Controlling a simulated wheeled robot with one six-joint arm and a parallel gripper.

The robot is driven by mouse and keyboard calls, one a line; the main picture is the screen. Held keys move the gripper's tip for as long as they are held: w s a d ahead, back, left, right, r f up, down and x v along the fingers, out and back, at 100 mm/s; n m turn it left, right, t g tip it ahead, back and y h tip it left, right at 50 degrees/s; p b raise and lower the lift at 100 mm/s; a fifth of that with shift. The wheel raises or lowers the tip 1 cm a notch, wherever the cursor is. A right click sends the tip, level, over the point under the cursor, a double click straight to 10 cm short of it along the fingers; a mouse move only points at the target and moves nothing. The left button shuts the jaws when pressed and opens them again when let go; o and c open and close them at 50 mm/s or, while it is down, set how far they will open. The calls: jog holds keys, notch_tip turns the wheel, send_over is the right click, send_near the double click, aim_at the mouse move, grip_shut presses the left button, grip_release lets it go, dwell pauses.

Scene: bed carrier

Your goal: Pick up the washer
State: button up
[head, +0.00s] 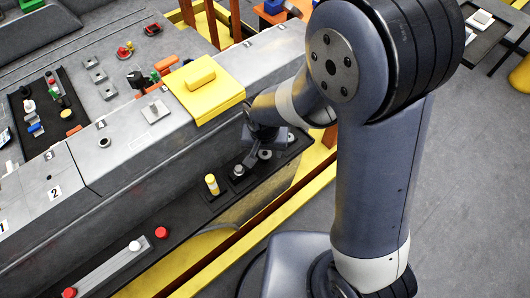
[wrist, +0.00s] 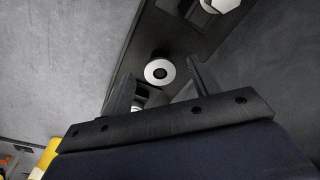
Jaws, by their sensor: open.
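A pale round washer (wrist: 159,72) with a dark centre lies on a black strip in the wrist view. My gripper (wrist: 160,80) is open, with one finger on each side of the washer in the picture. The fingers look apart from it, and nothing is held. In the head view my gripper (head: 251,158) hangs low over the black shelf (head: 190,208) at the carrier's side. Small round metal parts lie near it there; I cannot tell which is the washer.
A white hex part (wrist: 221,4) is at the top of the wrist view. Another pale part (wrist: 139,101) is half hidden by the left finger. A yellow block (head: 205,90) sits on the carrier above.

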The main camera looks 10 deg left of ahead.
jog(key=c, duration=1.1)
jog(key=shift+o, duration=0.2)
jog(key=shift+r, duration=0.1)
